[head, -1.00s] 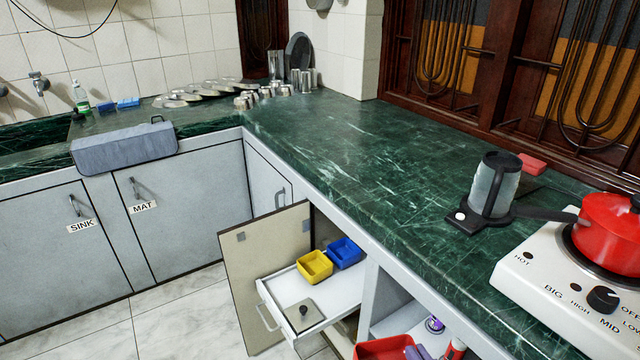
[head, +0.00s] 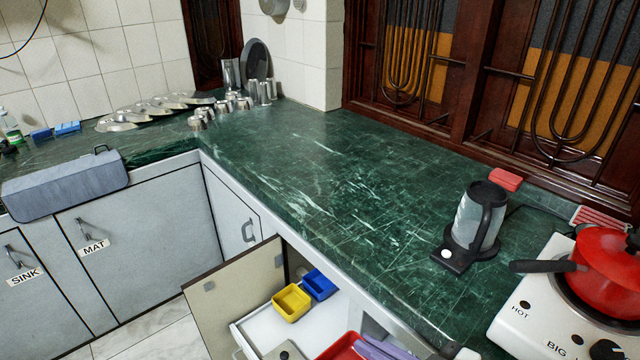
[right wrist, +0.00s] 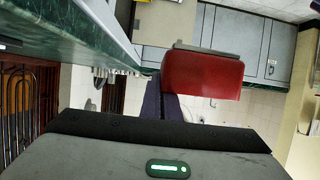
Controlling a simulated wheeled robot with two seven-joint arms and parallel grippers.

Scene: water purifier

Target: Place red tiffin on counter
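The red tiffin (head: 342,348) is at the bottom edge of the head view, partly cut off, in front of the cabinet below the counter. My right gripper (head: 368,345), with purple fingers, is at its right side and appears shut on it. In the right wrist view the red tiffin (right wrist: 202,75) sits at the tips of the purple fingers (right wrist: 164,100); the exact contact is hidden. The dark green marble counter (head: 330,190) has a wide bare stretch above the open cabinet. My left gripper is not in view.
A yellow tiffin (head: 291,303) and a blue tiffin (head: 319,285) sit on a white pulled-out tray (head: 250,330) beside the open cabinet door (head: 230,300). A kettle (head: 481,222) and a stove (head: 535,300) with a red pot (head: 605,275) stand on the right. Steel cups (head: 240,103) stand far back.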

